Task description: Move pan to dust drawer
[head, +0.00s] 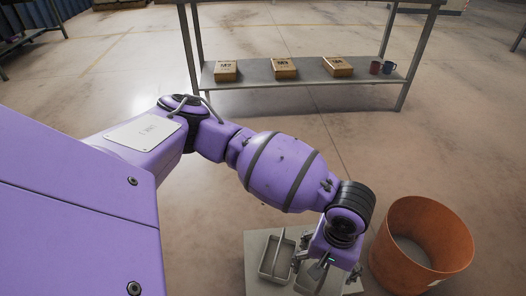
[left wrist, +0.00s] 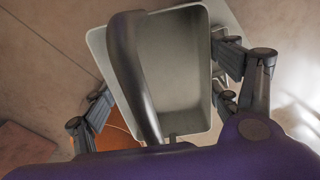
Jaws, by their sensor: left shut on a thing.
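A light grey, rectangular, open pan (left wrist: 180,70) fills the middle of the left wrist view, and its inside looks empty. A dark curved handle (left wrist: 128,75) runs lengthwise over it. My left gripper (head: 330,268) is low at the right in the head view and is shut on the pan; its linkages show on both sides of the handle in the wrist view. The exact contact is hidden. In the head view the held pan (head: 306,284) is partly hidden under my gripper. No drawer can be made out. My right gripper is not in view.
An orange bin (head: 395,255) stands close on the right. A metal table (head: 300,92) with several boxes and two mugs on its lower shelf stands behind. Floor between is clear.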

